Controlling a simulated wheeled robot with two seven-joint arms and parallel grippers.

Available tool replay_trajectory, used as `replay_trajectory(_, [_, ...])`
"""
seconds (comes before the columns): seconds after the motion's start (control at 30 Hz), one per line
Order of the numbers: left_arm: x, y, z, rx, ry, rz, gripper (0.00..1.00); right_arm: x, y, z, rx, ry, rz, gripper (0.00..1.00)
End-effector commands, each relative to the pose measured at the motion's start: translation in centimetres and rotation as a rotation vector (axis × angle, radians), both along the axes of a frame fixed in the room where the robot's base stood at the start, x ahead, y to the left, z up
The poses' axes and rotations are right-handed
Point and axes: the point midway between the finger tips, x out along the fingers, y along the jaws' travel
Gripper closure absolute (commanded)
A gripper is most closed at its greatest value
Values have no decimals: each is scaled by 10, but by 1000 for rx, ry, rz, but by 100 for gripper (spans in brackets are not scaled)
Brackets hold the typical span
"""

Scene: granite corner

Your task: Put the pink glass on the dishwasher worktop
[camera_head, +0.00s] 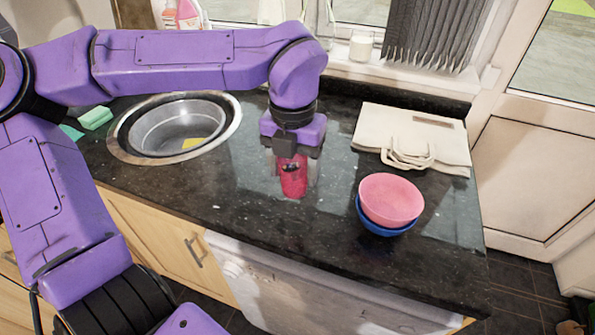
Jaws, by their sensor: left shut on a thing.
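The pink glass (292,184) is a small deep-pink cup, upright at the middle of the dark speckled worktop (240,215). My left gripper (292,168) points down over it and is shut on it, with the fingers at its sides. The gripper body hides the upper part of the glass. I cannot tell whether its base touches the worktop or hangs just above it. The white dishwasher front (300,285) is below the worktop edge. My right gripper is not in view.
A pink bowl (391,198) sits in a blue bowl (385,228) right of the glass. A cream folded bag (413,135) lies behind them. A round steel sink (175,125) is at left, with a green sponge (96,117) beside it. The worktop's front middle is clear.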

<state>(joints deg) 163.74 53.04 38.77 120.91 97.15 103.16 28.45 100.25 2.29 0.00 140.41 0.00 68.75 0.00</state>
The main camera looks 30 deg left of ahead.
Motion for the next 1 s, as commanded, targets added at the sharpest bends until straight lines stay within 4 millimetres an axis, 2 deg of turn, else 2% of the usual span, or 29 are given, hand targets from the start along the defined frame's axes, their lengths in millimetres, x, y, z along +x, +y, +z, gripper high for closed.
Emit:
replay_trajectory(0.03, [9, 8, -1, -2, 5, 3, 70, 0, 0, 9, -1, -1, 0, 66])
replay_trajectory(0.1, [21, 21, -10, -1, 5, 4, 70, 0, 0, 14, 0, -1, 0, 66])
replay_trajectory(0.2, [33, 32, -35, 0, 6, 3, 70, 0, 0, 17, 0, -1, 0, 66])
replay_trajectory(0.3, [43, 41, -51, 0, 3, 4, 70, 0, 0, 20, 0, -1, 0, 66])
replay_trajectory(0.47, [52, 50, -66, -1, 3, 4, 70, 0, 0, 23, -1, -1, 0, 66])
replay_trajectory(0.63, [54, 53, -94, 0, 3, 2, 70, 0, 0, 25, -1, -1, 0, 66])
replay_trajectory(0.73, [55, 52, -101, -1, 0, 3, 70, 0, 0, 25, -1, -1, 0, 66])
replay_trajectory(1.0, [55, 52, -103, -1, 0, 4, 70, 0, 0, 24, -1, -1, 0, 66])
